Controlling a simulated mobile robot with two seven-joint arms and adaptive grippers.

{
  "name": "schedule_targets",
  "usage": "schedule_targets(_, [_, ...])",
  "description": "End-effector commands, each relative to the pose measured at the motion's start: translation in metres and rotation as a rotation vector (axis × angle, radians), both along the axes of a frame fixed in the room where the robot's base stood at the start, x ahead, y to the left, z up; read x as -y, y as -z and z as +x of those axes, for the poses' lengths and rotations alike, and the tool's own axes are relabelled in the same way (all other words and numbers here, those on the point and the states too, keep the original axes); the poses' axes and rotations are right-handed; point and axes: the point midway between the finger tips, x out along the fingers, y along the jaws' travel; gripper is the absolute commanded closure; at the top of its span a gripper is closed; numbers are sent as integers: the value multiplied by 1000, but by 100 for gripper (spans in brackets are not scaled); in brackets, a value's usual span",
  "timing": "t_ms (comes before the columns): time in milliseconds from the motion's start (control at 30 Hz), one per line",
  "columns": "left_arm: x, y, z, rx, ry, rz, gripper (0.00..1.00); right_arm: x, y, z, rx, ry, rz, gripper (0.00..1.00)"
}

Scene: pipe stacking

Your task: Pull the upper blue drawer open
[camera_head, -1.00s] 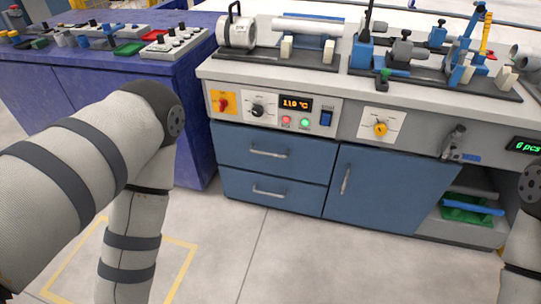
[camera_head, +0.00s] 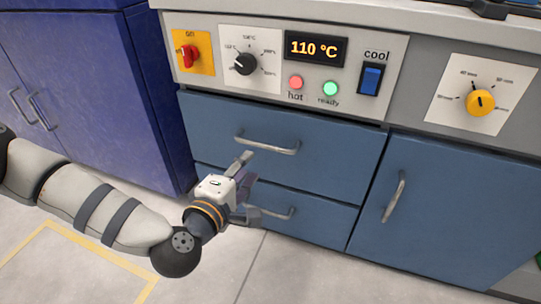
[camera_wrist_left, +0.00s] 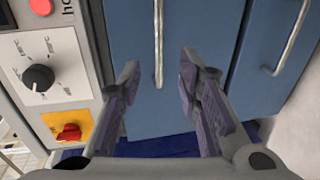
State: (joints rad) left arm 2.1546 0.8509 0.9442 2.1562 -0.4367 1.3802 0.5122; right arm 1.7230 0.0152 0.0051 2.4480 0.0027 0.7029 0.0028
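The upper blue drawer (camera_head: 335,143) looks closed, flush with the cabinet front. Its metal handle (camera_head: 267,146) runs across it and shows upright in the left wrist view (camera_wrist_left: 158,45). My left gripper (camera_head: 250,186) is in front of the drawers, its upper finger near the upper handle's left part. In the left wrist view my left gripper (camera_wrist_left: 159,72) is open, and the handle appears between its fingers, with no clear contact. My right gripper is out of view.
The lower blue drawer (camera_head: 320,212) has its own handle (camera_head: 275,213), partly behind my gripper. A control panel (camera_head: 210,70) with knobs is above. A blue door (camera_head: 450,210) is on the right, a purple cabinet (camera_head: 90,90) on the left.

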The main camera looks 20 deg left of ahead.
Motion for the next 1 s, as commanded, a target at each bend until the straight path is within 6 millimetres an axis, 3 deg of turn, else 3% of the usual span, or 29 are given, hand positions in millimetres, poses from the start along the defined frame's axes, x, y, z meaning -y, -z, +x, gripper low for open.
schedule_targets(433, [5,22,97,-3,4,2,69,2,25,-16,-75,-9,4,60])
schedule_targets(600, [6,22,111,-4,6,3,69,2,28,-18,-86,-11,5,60])
schedule_targets(833, [6,21,113,-3,6,3,69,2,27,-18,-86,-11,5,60])
schedule_targets(867, [6,21,113,-3,6,3,71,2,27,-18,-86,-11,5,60])
schedule_targets(1000, [6,21,112,-4,6,3,100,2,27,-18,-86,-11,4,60])
